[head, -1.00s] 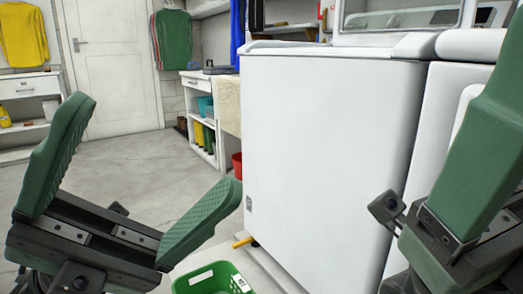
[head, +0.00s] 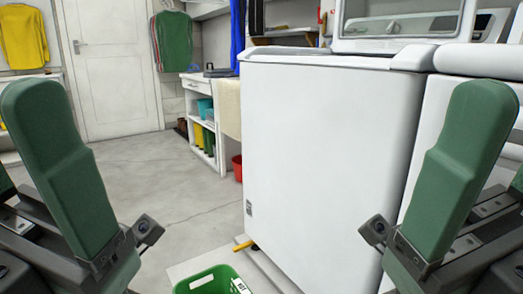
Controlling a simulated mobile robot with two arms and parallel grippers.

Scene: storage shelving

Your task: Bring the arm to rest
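My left gripper (head: 50,140) stands at the left edge of the head view. One green finger pad points up, and a sliver of the second shows apart from it at the picture's edge. It looks open with nothing in it. My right gripper (head: 465,150) stands at the right edge in a near mirror pose. One green pad is upright, and a bit of the other shows apart at the edge, so it also looks open and empty. Most of each outer finger is cut off by the frame.
A white chest appliance (head: 325,150) stands close ahead, right of centre. A green basket (head: 210,282) sits low at the bottom centre. A white shelf unit (head: 196,130) and a red bucket (head: 237,168) stand behind. Grey floor (head: 150,180) is open at centre left.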

